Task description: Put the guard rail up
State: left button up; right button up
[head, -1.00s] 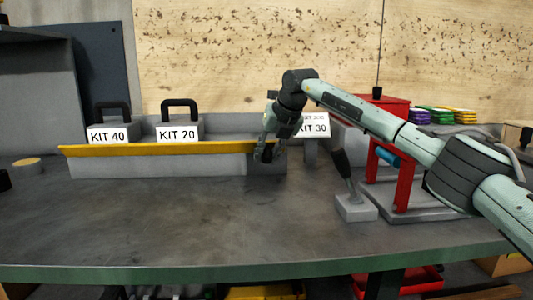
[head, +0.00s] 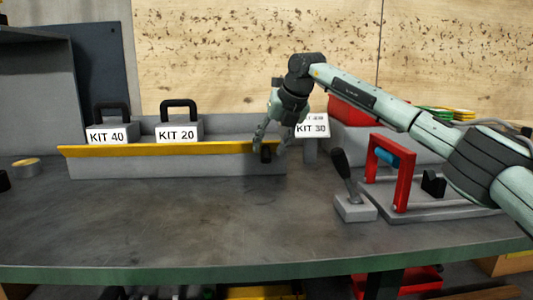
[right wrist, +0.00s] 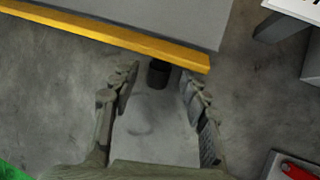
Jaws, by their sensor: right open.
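The guard rail (head: 130,150) is a long, low grey panel with a yellow top edge, standing in front of the kits on the bench. A black knob (head: 266,154) sits at its right end. My right gripper (head: 270,142) is open at that end, its fingers spread to either side of the knob. In the right wrist view, the knob (right wrist: 158,74) lies between the open fingers (right wrist: 158,86), apart from both, just below the yellow edge (right wrist: 110,36). My left gripper is out of view.
Kits labelled KIT 40 (head: 108,134), KIT 20 (head: 178,133) and KIT 30 (head: 311,129) stand behind. A lever on a grey block (head: 354,208) and a red frame (head: 404,185) stand to the right. The front of the bench (head: 180,225) is clear.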

jog(key=v, duration=0.8)
